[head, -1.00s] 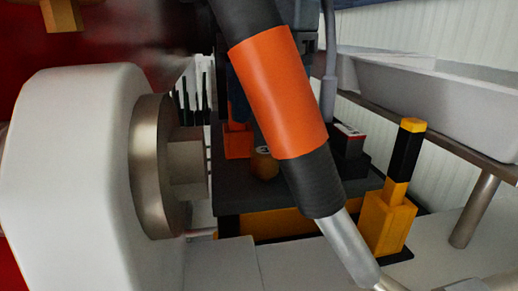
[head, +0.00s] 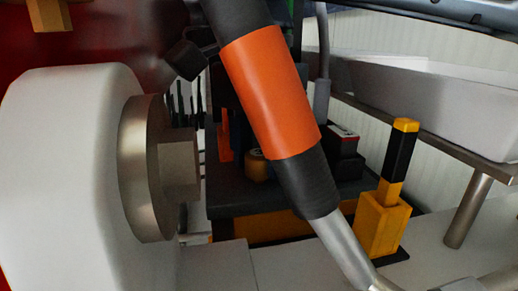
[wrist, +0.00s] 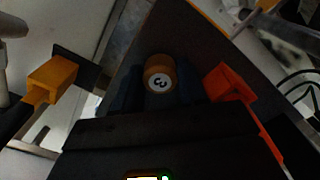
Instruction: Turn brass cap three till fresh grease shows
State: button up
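A round brass cap (wrist: 158,73) with a white disc marked 3, turned sideways, shows in the wrist view. It also shows in the head view (head: 256,167) on a dark bench, just left of a thick hose-like tube. My gripper (wrist: 157,95) has its two dark fingers apart, one on each side of the cap in the wrist view. I cannot tell whether they touch it. In the head view my gripper is dark and partly hidden behind the tube. No grease can be made out.
A tube with an orange sleeve (head: 268,92) crosses the head view. An orange bracket (wrist: 230,84) stands right of the cap in the wrist view. A yellow and black post (head: 390,190) stands at the right. A large white housing with a metal flange (head: 140,170) fills the left.

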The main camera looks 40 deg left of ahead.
jog(key=c, duration=0.6)
jog(key=shift+m, duration=0.3)
